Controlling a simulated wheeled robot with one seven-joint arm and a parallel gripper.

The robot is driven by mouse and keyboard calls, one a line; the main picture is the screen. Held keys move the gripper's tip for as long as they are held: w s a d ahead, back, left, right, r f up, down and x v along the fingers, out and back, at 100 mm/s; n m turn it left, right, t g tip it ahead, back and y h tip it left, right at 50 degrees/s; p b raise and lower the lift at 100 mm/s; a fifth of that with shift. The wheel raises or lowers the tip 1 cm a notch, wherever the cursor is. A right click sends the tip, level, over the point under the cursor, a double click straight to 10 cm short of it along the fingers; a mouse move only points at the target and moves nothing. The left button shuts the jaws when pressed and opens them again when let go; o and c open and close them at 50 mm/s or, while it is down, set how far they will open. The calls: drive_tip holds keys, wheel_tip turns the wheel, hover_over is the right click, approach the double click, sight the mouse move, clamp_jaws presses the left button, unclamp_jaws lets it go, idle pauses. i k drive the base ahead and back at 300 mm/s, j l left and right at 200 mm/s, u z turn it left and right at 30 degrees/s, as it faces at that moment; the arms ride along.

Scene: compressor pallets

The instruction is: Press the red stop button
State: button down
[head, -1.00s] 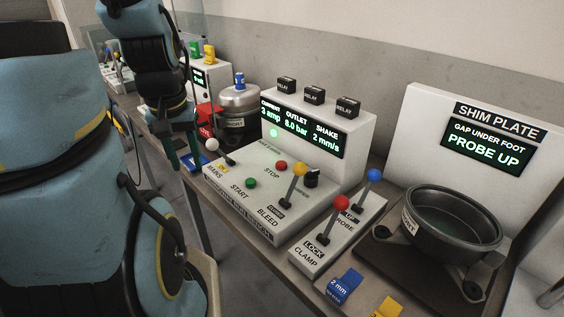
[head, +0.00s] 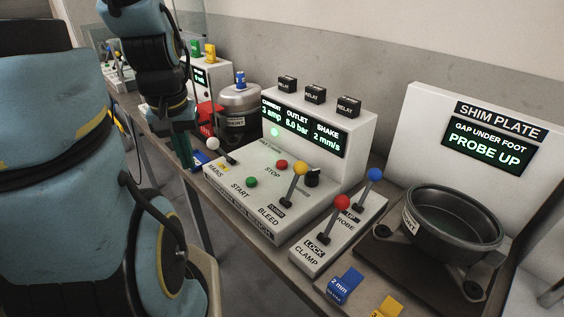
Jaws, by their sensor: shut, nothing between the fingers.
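The red stop button (head: 281,165) sits on the sloped top of the white control console (head: 240,213), just above the printed word STOP. The green start button (head: 251,182) is to its lower left. My gripper (head: 192,164) hangs at the console's left end, beside the white-knobbed mains lever (head: 213,144), with its fingers pointing down. It is shut and empty, well to the left of the red button and apart from it. The console display (head: 302,128) reads 3 amp, 8.0 bar and 2 mm/s, with a green lamp lit.
Right of the button stand a yellow-knobbed bleed lever (head: 299,168) and a black knob (head: 312,178). Red (head: 342,202) and blue (head: 374,174) levers are further right. A metal pot (head: 240,112) stands behind my gripper. The console top between mains lever and red button is clear.

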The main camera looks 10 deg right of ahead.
sight(281, 164)
drive_tip(key=k+j, duration=0.15)
drive_tip(key=j, duration=0.25)
drive_tip(key=k+j, duration=0.15)
drive_tip(key=j, duration=0.2)
drive_tip(key=k+j, duration=0.15)
drive_tip(key=j, duration=0.25)
